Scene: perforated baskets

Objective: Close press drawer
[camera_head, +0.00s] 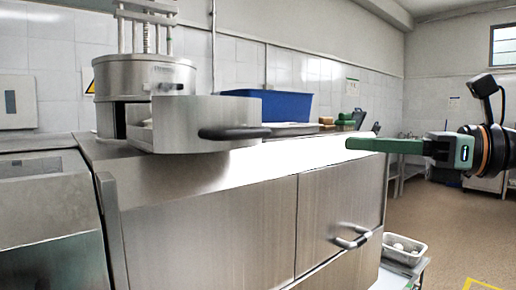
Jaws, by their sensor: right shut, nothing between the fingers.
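The press (144,76) is a round steel machine with upright rods on top, standing on the steel counter at the upper left. Its press drawer (178,122), a curved steel box front with a dark handle (234,133), is pulled out toward the right of the press body. A gap shows between the drawer front and the body. My right gripper (352,143), with green fingers, reaches in from the right at about the handle's height. It is shut and empty, apart from the handle and to its right. My left gripper is not in view.
A blue bin (272,105) and a tray (293,129) stand on the counter behind the handle. The steel cabinet front (210,230) with a bar handle (351,237) is below. A metal basket (404,249) sits lower right. Open floor (445,225) lies at the right.

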